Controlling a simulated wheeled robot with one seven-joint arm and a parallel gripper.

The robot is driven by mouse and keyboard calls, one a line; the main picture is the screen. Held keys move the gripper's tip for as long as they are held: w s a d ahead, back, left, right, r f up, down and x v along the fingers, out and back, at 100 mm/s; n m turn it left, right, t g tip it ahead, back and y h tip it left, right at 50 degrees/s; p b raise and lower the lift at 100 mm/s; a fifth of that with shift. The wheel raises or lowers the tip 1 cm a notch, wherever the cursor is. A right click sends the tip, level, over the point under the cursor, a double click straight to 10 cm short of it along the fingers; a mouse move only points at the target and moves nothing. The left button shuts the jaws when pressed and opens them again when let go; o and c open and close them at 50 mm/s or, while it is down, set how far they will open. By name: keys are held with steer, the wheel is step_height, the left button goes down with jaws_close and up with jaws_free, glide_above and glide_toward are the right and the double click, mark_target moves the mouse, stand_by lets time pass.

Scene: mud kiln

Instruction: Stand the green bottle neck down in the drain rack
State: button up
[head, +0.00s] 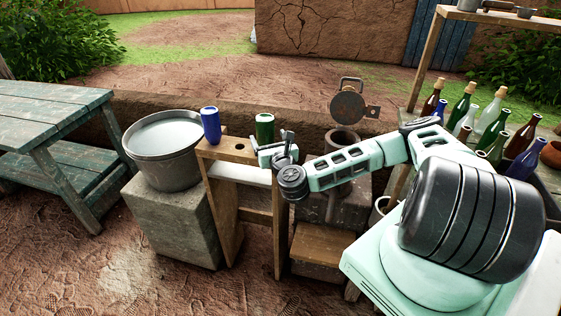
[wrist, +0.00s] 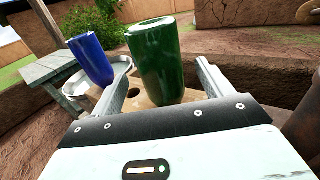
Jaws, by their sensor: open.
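The green bottle (head: 264,127) is base up on the right part of the wooden drain rack (head: 226,152), close to upright. In the wrist view the green bottle (wrist: 157,55) stands between the spread fingers of my gripper (wrist: 162,74), with visible space on both sides. My gripper (head: 272,150) is open at the rack's right end in the head view. The bottle's neck is hidden, so its seating in a hole cannot be seen directly. A blue bottle (head: 210,125) is also base up at the rack's left end, with an empty hole (head: 239,146) between the two.
A metal tub (head: 163,145) on a stone block stands left of the rack. Several bottles (head: 490,120) crowd the bench at right. A pipe with a raised round lid (head: 348,105) is just right of my gripper. A green table (head: 45,125) stands far left.

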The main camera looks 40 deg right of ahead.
steer(key=b+v, duration=0.2)
steer(key=v, duration=1.1)
steer(key=shift+s, duration=0.15)
steer(key=shift+a, duration=0.1)
